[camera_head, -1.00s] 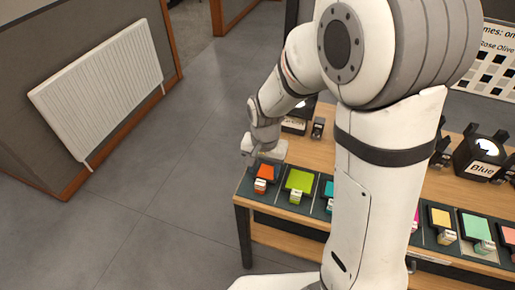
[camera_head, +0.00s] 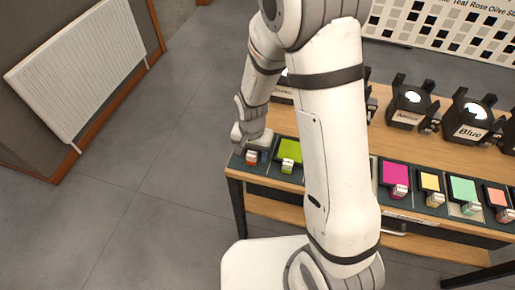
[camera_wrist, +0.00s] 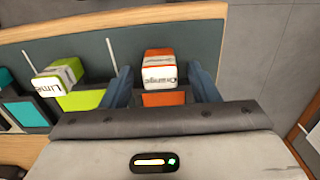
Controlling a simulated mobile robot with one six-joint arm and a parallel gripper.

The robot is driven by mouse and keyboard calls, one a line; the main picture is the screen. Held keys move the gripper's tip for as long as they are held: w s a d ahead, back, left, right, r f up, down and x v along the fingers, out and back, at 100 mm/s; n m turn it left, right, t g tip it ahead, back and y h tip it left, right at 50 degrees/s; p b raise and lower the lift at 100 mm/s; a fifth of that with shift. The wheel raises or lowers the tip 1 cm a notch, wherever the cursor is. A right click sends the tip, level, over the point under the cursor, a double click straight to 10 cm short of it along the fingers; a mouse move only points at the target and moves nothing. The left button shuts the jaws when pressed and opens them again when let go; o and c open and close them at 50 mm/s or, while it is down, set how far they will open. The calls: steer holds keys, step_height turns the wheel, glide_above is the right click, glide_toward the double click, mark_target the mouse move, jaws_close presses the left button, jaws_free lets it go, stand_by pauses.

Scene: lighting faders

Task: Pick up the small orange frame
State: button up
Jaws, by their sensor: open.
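The small orange frame (camera_wrist: 163,98) lies on the dark strip along the table, with a block labelled "Orange" (camera_wrist: 159,70) at its handle end. In the head view its orange and white block (camera_head: 251,158) shows just below my gripper (camera_head: 250,138), which hides most of the frame. In the wrist view my gripper (camera_wrist: 162,88) is open, with one blue-grey finger on each side of the orange frame and its block. The wrist housing covers the frame's near part. I cannot tell whether the fingers touch it.
The lime frame (camera_head: 289,149) lies beside it, its labelled block (camera_wrist: 60,77) close to one finger. Magenta (camera_head: 394,174), yellow and mint frames sit farther right. Black lamps, including one labelled "Blue" (camera_head: 470,121), stand behind. Open floor lies left of the table (camera_head: 284,201).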

steer(key=shift+c, duration=0.2)
steer(key=c, duration=1.1)
steer(key=shift+r, duration=0.1)
step_height(320, 180, up, 22)
steer(key=p, duration=0.9)
steer(key=shift+r, duration=0.1)
